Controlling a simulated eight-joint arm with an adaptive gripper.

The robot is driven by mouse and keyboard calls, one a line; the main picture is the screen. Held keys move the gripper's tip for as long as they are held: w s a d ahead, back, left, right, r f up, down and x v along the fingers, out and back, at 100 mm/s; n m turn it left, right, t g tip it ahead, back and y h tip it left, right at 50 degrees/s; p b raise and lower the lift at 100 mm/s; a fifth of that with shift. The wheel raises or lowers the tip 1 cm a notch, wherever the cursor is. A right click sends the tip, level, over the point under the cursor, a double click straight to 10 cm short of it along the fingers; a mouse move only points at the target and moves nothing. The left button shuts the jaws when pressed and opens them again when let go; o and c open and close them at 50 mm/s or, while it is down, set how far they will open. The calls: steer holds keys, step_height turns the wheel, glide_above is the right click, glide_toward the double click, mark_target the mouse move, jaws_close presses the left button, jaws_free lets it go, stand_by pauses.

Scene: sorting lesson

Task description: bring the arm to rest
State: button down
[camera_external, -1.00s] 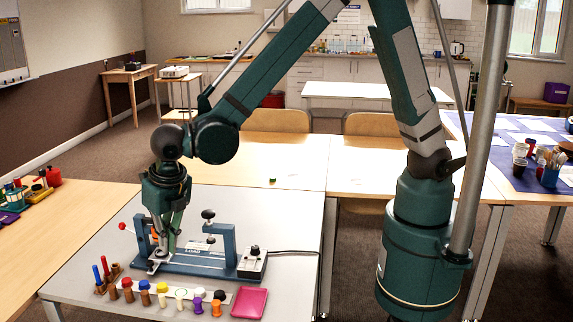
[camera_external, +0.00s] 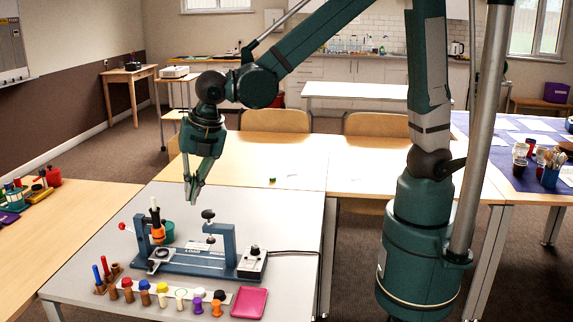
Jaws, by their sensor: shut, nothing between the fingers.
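My gripper (camera_external: 193,201) hangs in the air above the grey-topped table (camera_external: 290,210). Its fingers point down and are together, with nothing between them. It is above and behind the blue bench device (camera_external: 200,262), apart from it. An orange and dark piece with a white top (camera_external: 156,222) stands upright at the left part of the device. A green round thing (camera_external: 168,232) shows just behind it, partly hidden.
Several coloured pegs (camera_external: 180,300) stand in a row at the table's front, beside a magenta tray (camera_external: 249,303). The wooden tables (camera_external: 310,160) behind are mostly clear.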

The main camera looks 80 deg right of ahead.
steer(key=s+d+r+m+t, duration=0.1)
steer(key=s+d+r+m, duration=0.7)
steer(key=s+d+m, duration=0.25)
steer(key=s+d+m+t, duration=0.1)
steer(key=s+d+m, duration=0.4)
steer(key=s+m, duration=0.1)
steer(key=s+d+r+m+t, duration=0.1)
steer(key=s+d+m, duration=0.4)
steer(key=s, duration=0.4)
steer(key=shift+d+r+m+t+y, duration=0.15)
steer(key=shift+r+m+t+y, duration=0.2)
steer(key=shift+m, duration=0.5)
steer(key=shift+f, duration=0.1)
stand_by(2.2)
